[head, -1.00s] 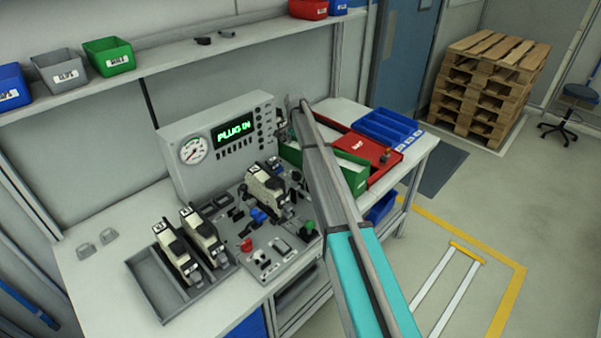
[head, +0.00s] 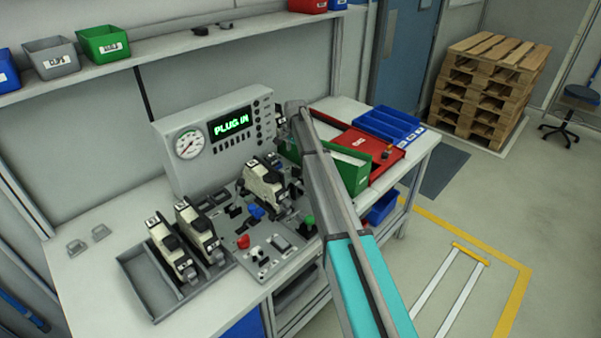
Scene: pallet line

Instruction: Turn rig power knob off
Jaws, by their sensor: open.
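The test rig has a grey upright panel (head: 184,172) with a round gauge (head: 189,144) and a lit green display (head: 232,124) reading "PLUG IN". Small black knobs (head: 257,115) line the panel's right side. The rig's deck carries a red knob (head: 243,242), a green knob (head: 308,222), blue parts (head: 256,212) and a cream and black unit (head: 262,186). I cannot tell which knob is the power knob or how it is set. My arm reaches over the rig's right side; my gripper is hidden behind it.
A grey tray (head: 134,278) with two more units (head: 170,248) stands left of the rig. A green bin (head: 350,168), a red tray (head: 387,158) and a blue tray (head: 392,122) lie to the right. A shelf (head: 180,42) with bins runs above.

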